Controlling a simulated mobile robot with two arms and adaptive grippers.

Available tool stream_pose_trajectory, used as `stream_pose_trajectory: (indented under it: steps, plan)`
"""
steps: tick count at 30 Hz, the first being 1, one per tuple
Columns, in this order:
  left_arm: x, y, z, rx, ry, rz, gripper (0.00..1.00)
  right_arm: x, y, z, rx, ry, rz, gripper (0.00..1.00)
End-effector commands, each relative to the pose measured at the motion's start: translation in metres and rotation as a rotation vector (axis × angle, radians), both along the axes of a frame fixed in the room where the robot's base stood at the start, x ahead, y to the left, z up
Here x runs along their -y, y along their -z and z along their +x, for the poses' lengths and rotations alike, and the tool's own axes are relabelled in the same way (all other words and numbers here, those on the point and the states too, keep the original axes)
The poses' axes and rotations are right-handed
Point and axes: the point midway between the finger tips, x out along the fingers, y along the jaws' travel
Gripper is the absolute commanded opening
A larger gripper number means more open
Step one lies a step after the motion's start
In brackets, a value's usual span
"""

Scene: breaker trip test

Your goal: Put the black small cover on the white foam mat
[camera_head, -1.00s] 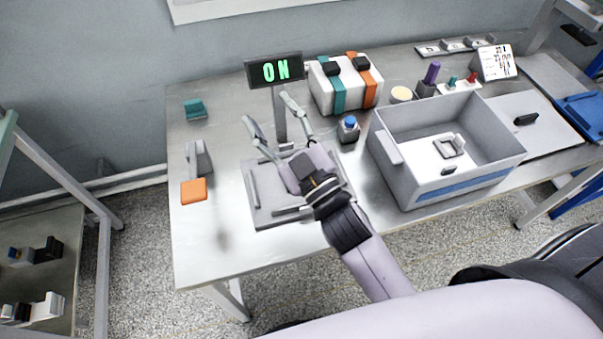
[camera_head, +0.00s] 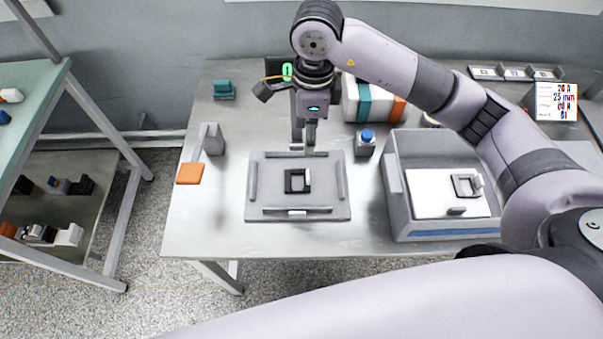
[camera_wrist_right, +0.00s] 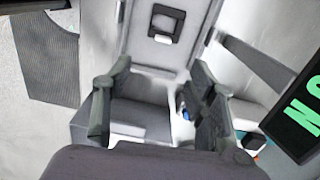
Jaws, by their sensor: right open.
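The black small cover (camera_head: 290,181) looks like a black square frame with a light piece at its right side. It lies in the middle of the grey fixture plate (camera_head: 328,206). It also shows in the right wrist view (camera_wrist_right: 152,16). My right gripper (camera_head: 304,148) points down over the back edge of the plate, behind the cover and apart from it. Its fingers are apart and empty in the right wrist view (camera_wrist_right: 155,115). The white foam mat (camera_head: 428,196) appears to lie in the grey bin, with a pale frame and a small dark tab on it. My left gripper is not in view.
The grey bin (camera_head: 425,228) has raised walls. A blue-topped button (camera_head: 366,142) stands between bin and plate. The display (camera_head: 287,71) is mostly hidden behind my gripper. An orange pad (camera_head: 189,174) lies at left. The table's front left is clear.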

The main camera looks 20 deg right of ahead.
Motion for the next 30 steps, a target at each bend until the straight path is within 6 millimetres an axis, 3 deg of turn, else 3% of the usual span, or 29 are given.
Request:
stream_pose_trajectory:
  steps: [5, 18, 25, 30]
  plan:
    - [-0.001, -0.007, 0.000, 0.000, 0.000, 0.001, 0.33, 0.012, 0.011, 0.004, 0.008, 0.009, -0.048, 0.52]
    - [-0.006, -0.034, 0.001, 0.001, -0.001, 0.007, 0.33, 0.010, 0.101, 0.003, 0.008, 0.008, -0.041, 0.52]
    - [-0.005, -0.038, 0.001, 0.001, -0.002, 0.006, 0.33, 0.009, 0.120, 0.004, 0.010, 0.007, -0.040, 0.52]
    - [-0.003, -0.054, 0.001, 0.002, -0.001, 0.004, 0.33, 0.009, 0.138, 0.002, 0.006, 0.009, -0.041, 0.52]
